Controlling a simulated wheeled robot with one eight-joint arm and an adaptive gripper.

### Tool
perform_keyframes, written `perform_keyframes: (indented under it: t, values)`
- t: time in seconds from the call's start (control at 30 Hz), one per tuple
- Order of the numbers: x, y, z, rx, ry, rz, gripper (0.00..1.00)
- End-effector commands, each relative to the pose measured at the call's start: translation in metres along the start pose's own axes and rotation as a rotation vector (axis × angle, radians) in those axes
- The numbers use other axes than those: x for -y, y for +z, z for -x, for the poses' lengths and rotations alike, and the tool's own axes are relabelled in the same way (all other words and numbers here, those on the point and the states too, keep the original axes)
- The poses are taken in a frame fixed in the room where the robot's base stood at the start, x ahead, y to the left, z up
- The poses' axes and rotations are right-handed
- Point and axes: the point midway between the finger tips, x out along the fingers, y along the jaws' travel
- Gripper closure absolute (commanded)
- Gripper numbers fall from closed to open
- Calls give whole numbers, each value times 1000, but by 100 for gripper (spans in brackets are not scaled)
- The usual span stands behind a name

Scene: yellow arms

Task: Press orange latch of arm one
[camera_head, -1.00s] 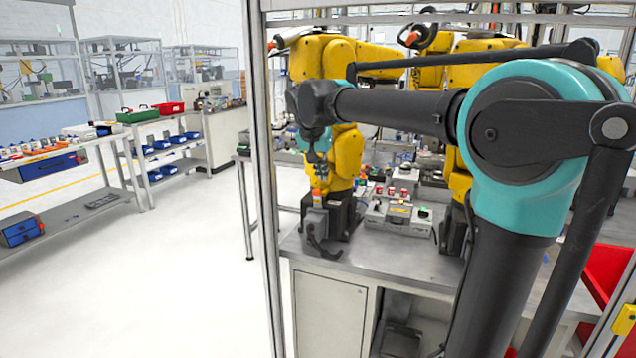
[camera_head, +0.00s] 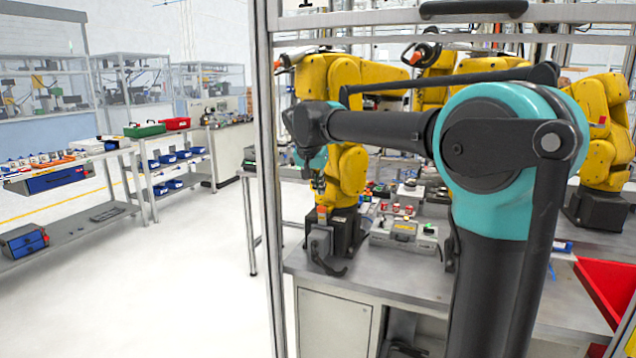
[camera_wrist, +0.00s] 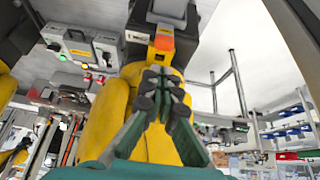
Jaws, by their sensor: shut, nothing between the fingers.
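The yellow arm (camera_head: 345,170) at the left of the bench stands on a dark base. A small orange latch (camera_head: 322,214) shows low on its front side, above a grey block. In the wrist view the orange latch (camera_wrist: 164,42) lies just beyond my fingertips, in front of the yellow arm body (camera_wrist: 115,105). My gripper (camera_head: 319,184) is just above the latch in the head view. In the wrist view my gripper (camera_wrist: 162,88) is shut and empty, its dark fingertips together. Whether the tips touch the latch cannot be told; a small gap seems to show.
A grey control box (camera_head: 402,234) with buttons stands on the bench right of the yellow arm. Another yellow arm (camera_head: 605,130) stands at the right. A metal frame post (camera_head: 266,180) rises left of the bench. A red bin (camera_head: 608,285) sits at the right. Floor at left is clear.

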Motion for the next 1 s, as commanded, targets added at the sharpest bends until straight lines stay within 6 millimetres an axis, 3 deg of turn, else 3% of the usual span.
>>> perform_keyframes:
  t: [0.1, 0.33, 1.0]
  values:
    - [0, 0, -21, 0, 0, 0, 100]
    - [0, 0, -47, 0, -1, 0, 100]
    - [0, 3, -51, -30, -1, 3, 100]
